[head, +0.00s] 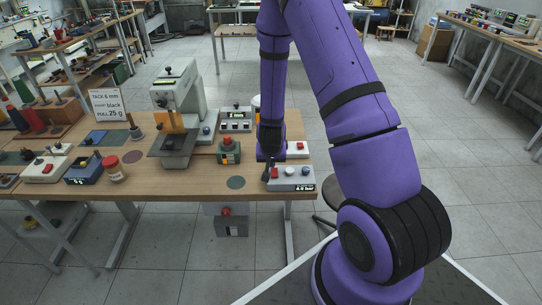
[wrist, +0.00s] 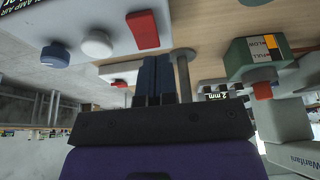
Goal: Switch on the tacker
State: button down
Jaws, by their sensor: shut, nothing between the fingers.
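A grey box labelled "CLAMP AIR" in the wrist view has a red rocker switch (wrist: 143,30), a white knob (wrist: 97,43) and a blue knob (wrist: 55,54). It appears to be the grey box (head: 292,185) at the right front of the bench in the head view. My gripper (head: 267,175) is shut and empty, low by this box's left end. In the wrist view the fingers (wrist: 157,62) end close to the red switch; contact cannot be told. A tall grey machine (head: 187,92) stands left on the bench; no readable label names the tacker.
Another white box with a red button (head: 297,148) stands behind my gripper. A green box with a red top (head: 229,150) stands to the left, also in the wrist view (wrist: 252,62). The bench front (head: 180,187) is partly bare.

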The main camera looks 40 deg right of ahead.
aim_at(271, 170)
jog(key=shift+x, duration=1.35)
jog(key=shift+d+f, duration=0.1)
jog(key=shift+f, duration=0.05)
jog(key=shift+s, duration=0.1)
jog(key=shift+s+a, duration=0.55)
jog(key=shift+s, duration=0.05)
jog(key=shift+w+r, duration=0.1)
jog(key=shift+r, duration=0.1)
jog(key=shift+r, duration=0.3)
jog(key=v, duration=1.3)
jog(key=shift+a, duration=0.1)
